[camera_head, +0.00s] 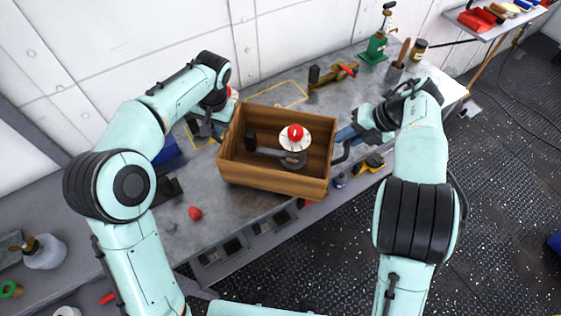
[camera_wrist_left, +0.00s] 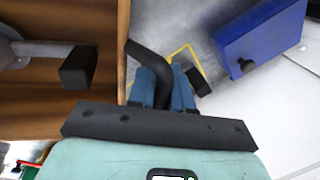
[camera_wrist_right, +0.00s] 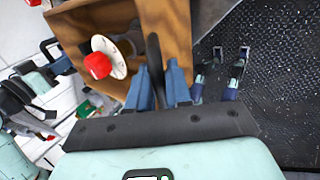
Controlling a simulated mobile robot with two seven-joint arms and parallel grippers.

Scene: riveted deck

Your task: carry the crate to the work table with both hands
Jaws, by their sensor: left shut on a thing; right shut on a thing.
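The wooden crate (camera_head: 275,180) is at the middle of the head view, over the grey work table (camera_head: 225,205); I cannot tell whether it touches the top. Inside lie a grey tool with a black grip (camera_head: 250,140) and a white disc with a red knob (camera_head: 295,132). My left gripper (camera_head: 217,124) is at the crate's left side, shut on a black handle (camera_wrist_left: 148,58). My right gripper (camera_head: 347,135) is at its right side, shut on the other black handle (camera_wrist_right: 153,60). The yellow outline (camera_head: 300,90) on the table shows partly behind the crate.
A brass valve with a red lever (camera_head: 345,72), a green tool (camera_head: 376,48) and a brush cup (camera_head: 397,68) stand behind and right. A blue box (camera_wrist_left: 262,35) is left of the crate. A red knob (camera_head: 195,213) lies in front. The wall closes the back.

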